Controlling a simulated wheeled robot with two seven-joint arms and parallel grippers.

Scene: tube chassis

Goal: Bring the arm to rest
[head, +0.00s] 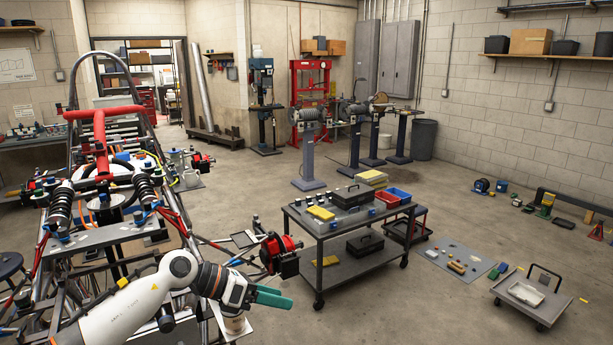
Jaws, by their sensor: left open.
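My left arm (146,303) comes in white from the bottom left. My left gripper (286,298) has teal-green fingers that point right, and it is open. I see nothing between the fingers. The arm hides part of the chassis's lower frame. I cannot tell whether the arm touches the chassis. My right gripper is not in view.
A grey tool cart (337,271) on casters stands right of the chassis. A red-and-black hub part (281,254) juts out at the chassis's right side. A low trolley (519,307) and a floor mat (441,252) lie farther right. Floor below the cart is clear.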

